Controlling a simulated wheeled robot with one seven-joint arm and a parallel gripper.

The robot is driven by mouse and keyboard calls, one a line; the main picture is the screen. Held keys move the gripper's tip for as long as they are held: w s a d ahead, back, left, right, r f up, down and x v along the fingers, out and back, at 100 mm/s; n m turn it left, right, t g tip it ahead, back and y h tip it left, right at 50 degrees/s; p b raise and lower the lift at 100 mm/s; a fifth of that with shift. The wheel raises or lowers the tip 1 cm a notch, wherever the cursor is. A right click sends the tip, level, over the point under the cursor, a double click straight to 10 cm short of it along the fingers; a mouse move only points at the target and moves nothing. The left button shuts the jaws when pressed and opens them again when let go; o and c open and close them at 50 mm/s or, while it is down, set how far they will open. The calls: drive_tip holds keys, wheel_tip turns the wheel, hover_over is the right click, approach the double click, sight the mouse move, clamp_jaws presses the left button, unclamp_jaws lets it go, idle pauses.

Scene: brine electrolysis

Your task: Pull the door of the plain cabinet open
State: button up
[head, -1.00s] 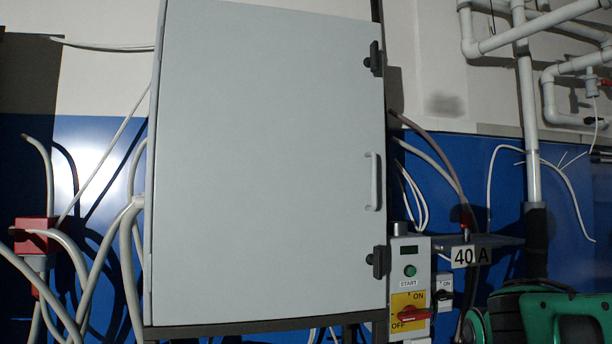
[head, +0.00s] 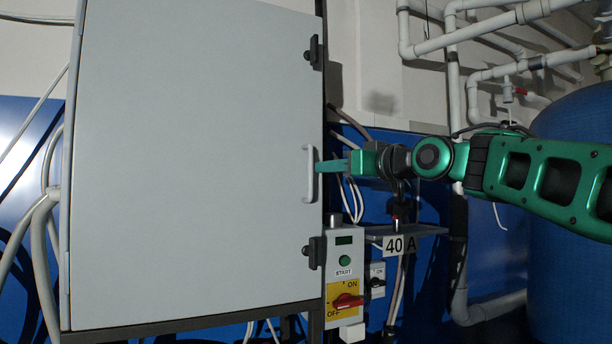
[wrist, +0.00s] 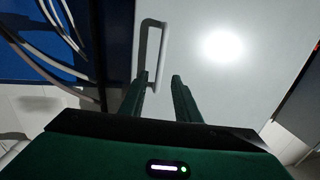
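The plain cabinet (head: 75,200) is a large light-grey box on the wall, and its flat door (head: 190,160) looks shut. A pale bar handle (head: 307,174) stands upright near the door's right edge. My gripper (head: 322,166) reaches in from the right, its tips by the handle. In the wrist view the gripper (wrist: 160,80) is open, with a gap between its two fingers. The handle (wrist: 146,52) lies ahead, its lower end near the left fingertip. I cannot tell whether they touch.
Two dark latches (head: 313,52) sit on the door's right edge, above and below the handle. A control box (head: 343,265) with a green button and red switch hangs below right. White pipes (head: 455,90) and a blue tank (head: 570,240) stand to the right.

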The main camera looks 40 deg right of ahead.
sight(312, 170)
drive_tip(key=w, duration=0.9)
drive_tip(key=shift+w+f, duration=0.1)
clamp_jaws()
